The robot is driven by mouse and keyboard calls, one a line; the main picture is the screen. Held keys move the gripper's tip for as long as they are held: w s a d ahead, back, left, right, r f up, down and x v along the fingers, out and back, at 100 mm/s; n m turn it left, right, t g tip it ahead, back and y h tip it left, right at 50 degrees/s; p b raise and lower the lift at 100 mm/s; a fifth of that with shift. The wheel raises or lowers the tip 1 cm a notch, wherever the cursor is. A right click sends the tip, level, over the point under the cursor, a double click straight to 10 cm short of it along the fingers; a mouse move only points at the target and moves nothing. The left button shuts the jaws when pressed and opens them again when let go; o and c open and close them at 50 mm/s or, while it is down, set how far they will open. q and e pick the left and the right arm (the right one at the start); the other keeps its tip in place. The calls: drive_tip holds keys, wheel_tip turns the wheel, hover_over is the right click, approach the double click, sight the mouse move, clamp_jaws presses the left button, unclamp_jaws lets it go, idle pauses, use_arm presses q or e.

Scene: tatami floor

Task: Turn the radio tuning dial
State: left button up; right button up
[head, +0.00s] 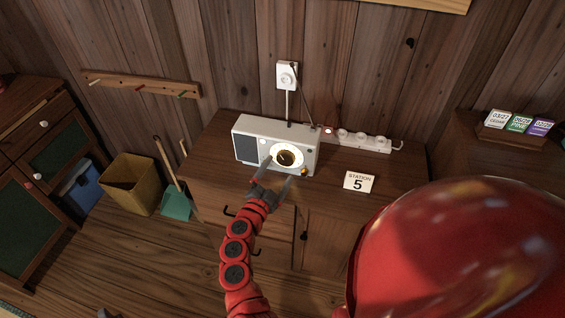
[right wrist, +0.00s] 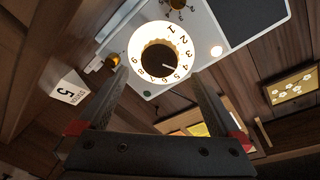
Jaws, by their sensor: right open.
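The white radio (head: 276,143) stands on the wooden cabinet. Its tuning dial (head: 287,158) has a lit white face around a dark knob. In the right wrist view the dial (right wrist: 158,56) shows numbers, and its light pointer mark faces roughly the 4 and 5. A card (head: 359,181) reads "STATION 5". My right gripper (head: 279,177) is open in front of the radio, just below the dial. In the wrist view its fingers spread either side of the dial's lower part; contact is not visible. A small grey tip at the head view's bottom left may be my left gripper.
A white power strip (head: 362,141) lies behind on the cabinet top, near a wall socket (head: 287,75). Small date cards (head: 519,123) stand on the right cabinet. A yellow bin (head: 130,183) and teal dustpan (head: 176,203) stand on the floor at left.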

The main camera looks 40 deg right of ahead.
sight(285, 160)
drive_tip(key=shift+x, duration=2.1)
drive_tip(key=c, duration=1.4)
